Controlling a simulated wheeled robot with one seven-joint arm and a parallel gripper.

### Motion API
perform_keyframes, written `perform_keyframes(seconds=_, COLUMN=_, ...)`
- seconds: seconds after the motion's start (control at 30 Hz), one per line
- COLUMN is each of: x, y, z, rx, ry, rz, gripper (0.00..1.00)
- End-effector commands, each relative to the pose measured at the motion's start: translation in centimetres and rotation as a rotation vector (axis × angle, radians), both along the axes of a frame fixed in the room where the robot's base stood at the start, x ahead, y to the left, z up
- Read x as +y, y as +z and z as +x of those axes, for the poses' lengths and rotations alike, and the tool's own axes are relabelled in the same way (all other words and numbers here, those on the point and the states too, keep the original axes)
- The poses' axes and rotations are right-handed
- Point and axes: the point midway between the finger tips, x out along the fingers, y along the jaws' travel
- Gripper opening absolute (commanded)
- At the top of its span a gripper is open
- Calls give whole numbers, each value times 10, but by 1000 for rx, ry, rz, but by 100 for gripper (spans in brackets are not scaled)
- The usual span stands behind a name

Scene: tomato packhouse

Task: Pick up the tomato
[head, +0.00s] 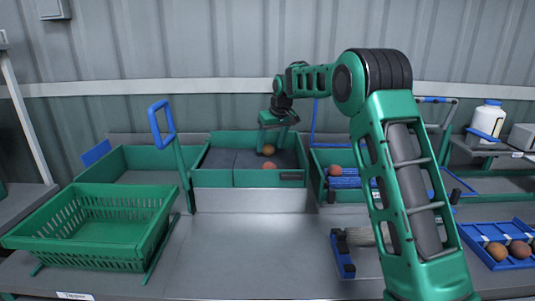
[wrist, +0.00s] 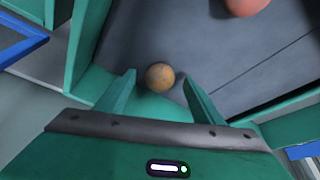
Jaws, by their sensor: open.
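A yellow-orange tomato (head: 269,149) lies in the middle green bin with a dark grey floor. In the wrist view the same tomato (wrist: 160,77) is between and just beyond my two fingertips, with room on both sides. My gripper (head: 275,146) is open and reaches down into the bin; its fingers also show in the wrist view (wrist: 158,86). A redder tomato (head: 270,166) lies nearer the bin's front, and part of it shows at the top of the wrist view (wrist: 247,4).
The green bin's wall (head: 215,178) surrounds the tomatoes. A slotted green basket (head: 75,253) stands at front left. A blue tray (head: 488,231) with several round fruits is at right. A brush (head: 342,255) lies on the grey table, whose middle is clear.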

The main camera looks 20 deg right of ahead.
Motion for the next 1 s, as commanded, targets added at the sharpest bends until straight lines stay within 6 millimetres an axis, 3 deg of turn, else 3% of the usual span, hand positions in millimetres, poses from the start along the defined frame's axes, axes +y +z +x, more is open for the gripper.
perform_keyframes(seconds=0.13, x=1, y=-17, z=7, rx=1, ry=0, rz=0, gripper=62)
perform_keyframes(seconds=0.37, x=1, y=-18, z=8, rx=0, ry=0, rz=0, gripper=62)
perform_keyframes(seconds=0.5, x=1, y=-18, z=7, rx=0, ry=0, rz=0, gripper=30)
perform_keyframes(seconds=0.53, x=1, y=-18, z=7, rx=0, ry=0, rz=0, gripper=28)
perform_keyframes(seconds=1.0, x=1, y=-11, z=8, rx=-2, ry=0, rz=0, gripper=28)
